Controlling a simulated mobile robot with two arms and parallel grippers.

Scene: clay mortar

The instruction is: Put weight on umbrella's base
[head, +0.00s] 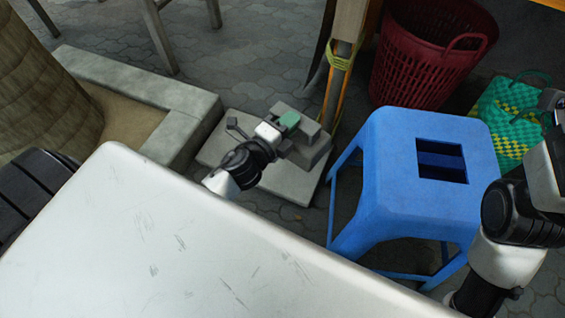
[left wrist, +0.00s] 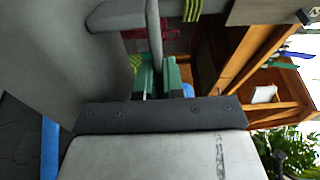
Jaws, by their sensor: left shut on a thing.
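The umbrella's base (head: 285,186) is a flat grey slab on the paving, left of the blue stool. A grey blocky weight (head: 311,152) is at the slab's back right, by my left gripper. My left gripper (head: 290,121), with green fingertips, is over the slab. In the left wrist view its green fingers (left wrist: 157,80) are shut on a thin grey part of the weight (left wrist: 154,32). Whether the weight rests on the slab or hangs just above it, I cannot tell. Of my right arm, the end (head: 551,100) is at the right edge; its jaws are not clear.
A wooden post (head: 348,25) with yellow straps stands just behind the weight. A blue stool (head: 390,150) is to the right, with a red basket (head: 415,65) and a green woven bag (head: 505,115) behind it. A stone kerb (head: 180,130) is left. A white surface (head: 150,240) fills the front.

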